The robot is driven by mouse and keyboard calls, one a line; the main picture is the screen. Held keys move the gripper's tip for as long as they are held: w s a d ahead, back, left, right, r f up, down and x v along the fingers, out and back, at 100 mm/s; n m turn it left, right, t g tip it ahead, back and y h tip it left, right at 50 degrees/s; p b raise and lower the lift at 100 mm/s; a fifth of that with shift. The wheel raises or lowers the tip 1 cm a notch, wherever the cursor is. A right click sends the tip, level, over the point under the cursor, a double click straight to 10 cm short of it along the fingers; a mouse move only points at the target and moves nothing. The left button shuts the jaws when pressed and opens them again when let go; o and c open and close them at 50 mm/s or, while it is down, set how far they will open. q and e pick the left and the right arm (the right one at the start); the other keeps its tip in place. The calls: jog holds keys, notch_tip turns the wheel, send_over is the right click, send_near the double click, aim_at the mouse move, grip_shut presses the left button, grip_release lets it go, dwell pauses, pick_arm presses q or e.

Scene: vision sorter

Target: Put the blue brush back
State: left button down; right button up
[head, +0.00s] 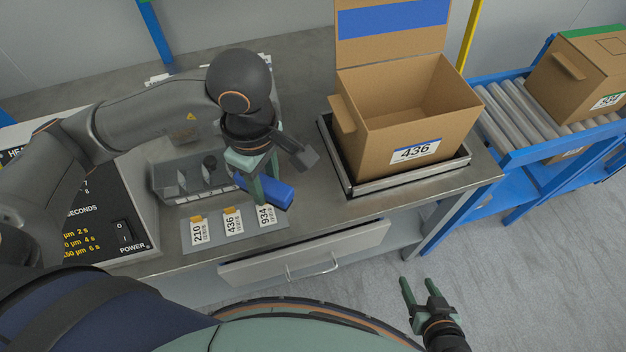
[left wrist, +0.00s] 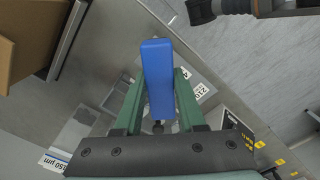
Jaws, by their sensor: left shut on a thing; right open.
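The blue brush (head: 268,192) is held in my left gripper (head: 262,182), above the work table near the tag plate. In the left wrist view the blue brush (left wrist: 158,75) shows as a long blue block between the green fingers of my left gripper (left wrist: 155,105). The fingers are shut on it. A clear holder (head: 192,180) with dark round-topped items stands just left of the brush, partly hidden behind my left arm. My right gripper (head: 421,297) is open and empty, low over the floor in front of the table.
A tag plate (head: 213,241) with labels 210, 436 and 934 lies at the table's front. An open box (head: 375,150) marked 436 sits on a metal tray (head: 352,188) to the right. A roller conveyor (head: 515,118) carries another box (head: 585,75). A black control panel (head: 100,222) is at left.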

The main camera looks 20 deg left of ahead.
pick_arm(q)
jog(key=w+d+f, duration=0.1)
jog(key=w+f, duration=0.1)
jog(key=w, duration=0.1)
jog(key=w+d+f, duration=0.2)
jog(key=w+f, duration=0.1)
jog(key=w+d+f, duration=0.1)
jog(key=w+f, duration=0.1)
jog(key=w, duration=0.1)
jog(key=shift+w+d+f, duration=0.2)
jog(key=shift+d+f, duration=0.15)
jog(key=shift+w+d+f, duration=0.2)
jog(key=shift+w+f, duration=0.25)
jog(key=shift+f, duration=0.15)
notch_tip(320, 180, down, 3)
pick_arm(e)
jog(key=shift+s+d, duration=0.2)
jog(key=shift+s, duration=0.05)
pick_arm(q)
jog(key=shift+f, duration=0.2)
jog(key=c, duration=0.5)
grip_release()
jog(key=shift+r, duration=0.1)
pick_arm(e)
jog(key=shift+w, duration=0.2)
